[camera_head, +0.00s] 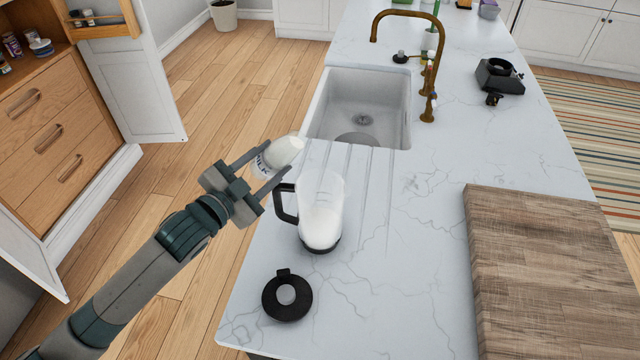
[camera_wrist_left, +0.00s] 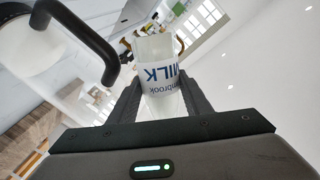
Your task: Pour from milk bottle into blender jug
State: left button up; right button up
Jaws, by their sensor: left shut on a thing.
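The white milk bottle (camera_head: 282,153) is held by my left gripper (camera_head: 262,162), which is shut on it. The bottle is tilted and lies beside and above the blender jug's handle side. In the left wrist view the bottle (camera_wrist_left: 158,75) shows its MILK label between the fingers of the gripper (camera_wrist_left: 152,98). The clear blender jug (camera_head: 322,205) stands upright on the counter with its black handle toward my gripper. White content shows in its lower part. The jug's black handle also shows in the left wrist view (camera_wrist_left: 85,35). My right gripper is not in view.
A black lid (camera_head: 287,296) lies on the white marble counter (camera_head: 400,270) in front of the jug. A sink (camera_head: 362,105) with a brass tap (camera_head: 430,70) is behind. A wooden board (camera_head: 540,270) is at the right. A black blender base (camera_head: 498,77) stands far right.

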pick_arm(q)
jog(key=shift+a+r+m, duration=0.1)
jog(key=shift+r+m, duration=0.4)
jog(key=shift+m, duration=0.1)
dwell(0.4)
jog(key=shift+f, duration=0.2)
jog(key=shift+w+a+f+m+b, duration=0.15)
jog(key=shift+f+m+b, duration=0.15)
jog(key=shift+m+b, duration=0.25)
jog(key=shift+a+f+m+b, duration=0.1)
jog(key=shift+f+m+b, duration=0.2)
jog(key=shift+b, duration=0.2)
jog(key=shift+w+a+f+m+y+b, duration=0.1)
jog(key=shift+a+m+y+b, duration=0.2)
jog(key=shift+m, duration=0.35)
dwell(0.6)
jog(key=shift+f+m+b, duration=0.1)
jog(key=shift+m+b, duration=0.45)
jog(key=shift+m, duration=0.25)
dwell(1.0)
jog(key=shift+d+r+m+y+p, duration=0.2)
jog(key=shift+r+m+y+p, duration=0.1)
jog(key=shift+p, duration=0.2)
jog(key=shift+s+d+r+m+p, duration=0.25)
jog(key=shift+d+r+m+p, duration=0.25)
jog(key=shift+p, duration=0.45)
dwell(1.2)
